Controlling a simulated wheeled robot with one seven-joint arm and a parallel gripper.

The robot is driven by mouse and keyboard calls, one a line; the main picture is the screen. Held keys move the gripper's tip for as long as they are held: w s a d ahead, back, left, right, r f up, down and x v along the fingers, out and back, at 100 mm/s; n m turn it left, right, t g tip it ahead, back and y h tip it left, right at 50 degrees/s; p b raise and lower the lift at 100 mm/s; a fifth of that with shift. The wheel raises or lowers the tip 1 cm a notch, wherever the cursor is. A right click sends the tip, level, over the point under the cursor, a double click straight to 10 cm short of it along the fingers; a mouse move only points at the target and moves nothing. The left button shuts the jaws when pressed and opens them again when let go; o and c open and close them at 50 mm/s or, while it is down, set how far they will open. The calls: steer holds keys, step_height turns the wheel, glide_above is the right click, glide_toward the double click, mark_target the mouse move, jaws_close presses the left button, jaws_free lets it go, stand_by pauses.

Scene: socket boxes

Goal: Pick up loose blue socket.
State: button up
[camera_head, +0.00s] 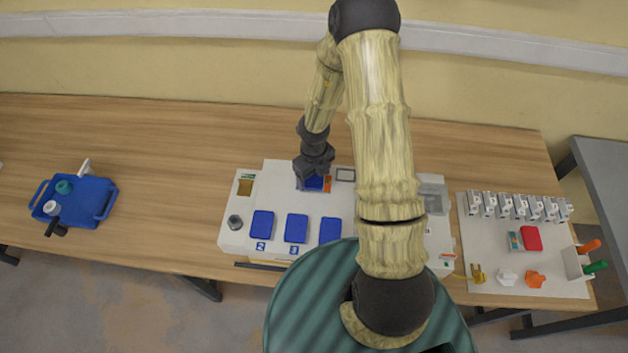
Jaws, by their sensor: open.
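My gripper (313,174) points down at the back of a white board (280,185). A small blue piece (314,184) lies directly below it and is partly covered by it. I cannot tell from this view whether the fingers are around the piece or above it. The jaws are open. Several blue squares sit in a row nearer the front of the board: a left one (262,224), a middle one (296,228) and a right one (330,230). Which blue piece is loose is not clear at this size. My arm hides the board's right middle.
An orange piece (328,184) and a dark-framed rectangle (345,175) sit close to the gripper's right. A grey knob (235,222) is at the board's left. A blue tray (104,187) stands far left. A second board (500,240) with switches is at right. The table between tray and board is clear.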

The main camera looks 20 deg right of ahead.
steer(key=shift+c, duration=0.4)
steer(key=c, duration=1)
steer(key=shift+c, duration=0.2)
step_height(320, 180, up, 10)
steer(key=shift+r+p, duration=0.1)
steer(key=shift+p, duration=0.2)
steer(key=shift+p, duration=0.4)
